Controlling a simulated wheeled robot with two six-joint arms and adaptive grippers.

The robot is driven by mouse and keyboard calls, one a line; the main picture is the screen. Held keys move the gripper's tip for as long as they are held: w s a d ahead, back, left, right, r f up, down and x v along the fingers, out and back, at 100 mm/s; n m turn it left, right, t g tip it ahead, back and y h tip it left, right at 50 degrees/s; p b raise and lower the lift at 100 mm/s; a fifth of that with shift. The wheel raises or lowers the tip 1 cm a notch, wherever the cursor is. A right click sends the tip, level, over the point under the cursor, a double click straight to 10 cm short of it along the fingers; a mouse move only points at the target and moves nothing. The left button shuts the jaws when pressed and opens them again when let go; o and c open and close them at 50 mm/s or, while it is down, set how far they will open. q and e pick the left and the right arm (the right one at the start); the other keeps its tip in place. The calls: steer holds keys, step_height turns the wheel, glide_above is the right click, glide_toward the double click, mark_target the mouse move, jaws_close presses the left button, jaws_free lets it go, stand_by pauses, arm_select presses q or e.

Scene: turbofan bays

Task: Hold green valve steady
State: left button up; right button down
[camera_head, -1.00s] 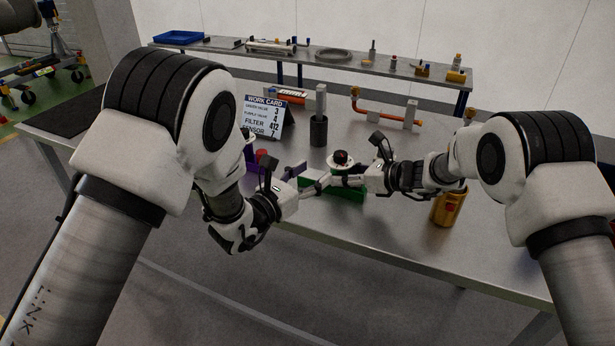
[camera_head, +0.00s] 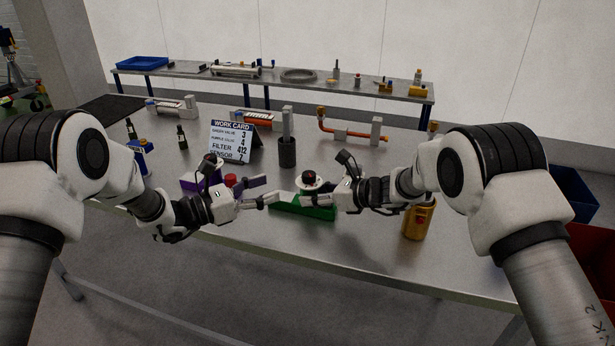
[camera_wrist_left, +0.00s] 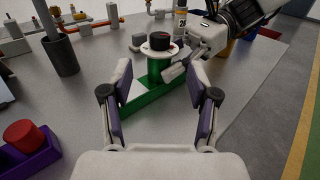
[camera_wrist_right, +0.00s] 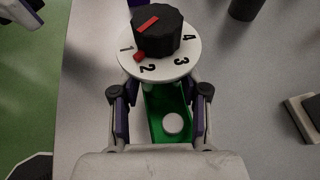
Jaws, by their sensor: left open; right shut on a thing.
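The green valve has a green base (camera_head: 290,208) and a white numbered dial (camera_wrist_right: 188,52) with a black knob (camera_wrist_right: 160,32). It stands upright on the near table. The dial reads 1 to 4, with a red mark between 1 and 2. My right gripper (camera_head: 327,199) is shut on the green valve below the dial, from the right. The exact contact is hidden under the dial in the right wrist view. My left gripper (camera_head: 273,190) is open and empty, just left of the valve. In the left wrist view the valve shows beyond its spread fingers (camera_wrist_left: 160,78).
A work card (camera_head: 230,140), a dark cup (camera_head: 287,153) and an orange pipe (camera_head: 350,133) are behind. A gold cylinder (camera_head: 416,222) stands at right, near the table's front edge.

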mark_target(303, 178)
arm_select(q)
steer(key=x, duration=1.2)
steer(key=shift+s+f, duration=0.1)
steer(key=shift+f, duration=0.05)
jaws_close()
